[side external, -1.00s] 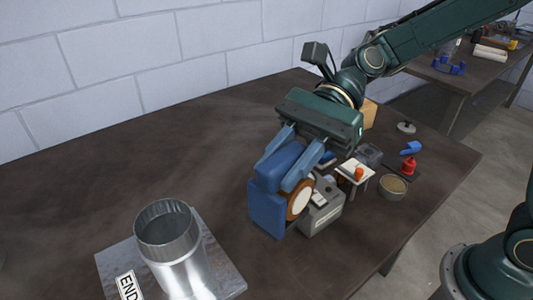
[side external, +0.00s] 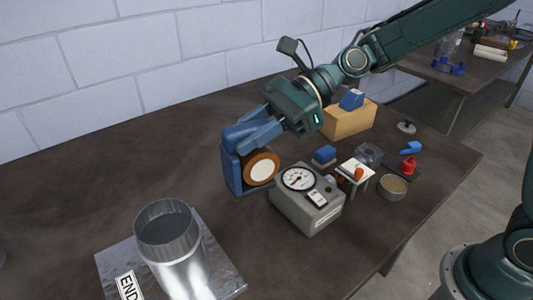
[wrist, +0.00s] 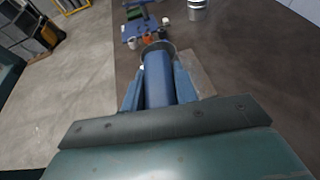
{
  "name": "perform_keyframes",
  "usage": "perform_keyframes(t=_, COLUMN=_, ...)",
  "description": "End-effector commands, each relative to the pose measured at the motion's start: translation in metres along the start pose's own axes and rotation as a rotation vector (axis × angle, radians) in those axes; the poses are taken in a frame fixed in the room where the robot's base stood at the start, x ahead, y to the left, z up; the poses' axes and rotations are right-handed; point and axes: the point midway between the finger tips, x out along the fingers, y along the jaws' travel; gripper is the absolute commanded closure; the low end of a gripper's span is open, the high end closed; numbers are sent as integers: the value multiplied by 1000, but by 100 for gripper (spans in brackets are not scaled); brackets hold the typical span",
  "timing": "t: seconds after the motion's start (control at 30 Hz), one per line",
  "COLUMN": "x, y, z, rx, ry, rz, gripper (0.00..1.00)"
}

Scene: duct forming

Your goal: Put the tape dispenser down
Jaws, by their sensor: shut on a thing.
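The blue tape dispenser (side external: 231,171) with a brown-and-white tape roll (side external: 262,168) is at the middle of the table in the side view. My gripper (side external: 248,137) is shut on its upper part, coming in from the upper right. The dispenser is upright and at or just above the table top; I cannot tell whether its base touches. In the wrist view the dispenser (wrist: 158,78) shows as a blue body between the two blue fingers.
A grey box with a round gauge (side external: 305,200) stands just right of the dispenser. A metal duct (side external: 172,245) stands on a plate at the front left. A wooden block (side external: 348,121), a small white stand (side external: 356,174) and a bowl (side external: 393,187) are to the right. The table's left and back are clear.

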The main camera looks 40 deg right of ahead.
Motion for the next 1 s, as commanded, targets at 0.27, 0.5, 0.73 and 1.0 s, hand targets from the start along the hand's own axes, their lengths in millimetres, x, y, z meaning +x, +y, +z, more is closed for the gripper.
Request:
perform_keyframes(t=0.27, x=-17, y=-103, z=-3, rx=134, ry=-3, rz=-335, gripper=100)
perform_keyframes(t=0.5, x=-38, y=-157, z=-2, rx=210, ry=-3, rz=-516, gripper=100)
perform_keyframes(t=0.73, x=-45, y=-172, z=-2, rx=234, ry=-3, rz=-570, gripper=100)
perform_keyframes(t=1.0, x=-42, y=-173, z=-9, rx=237, ry=-2, rz=-569, gripper=100)
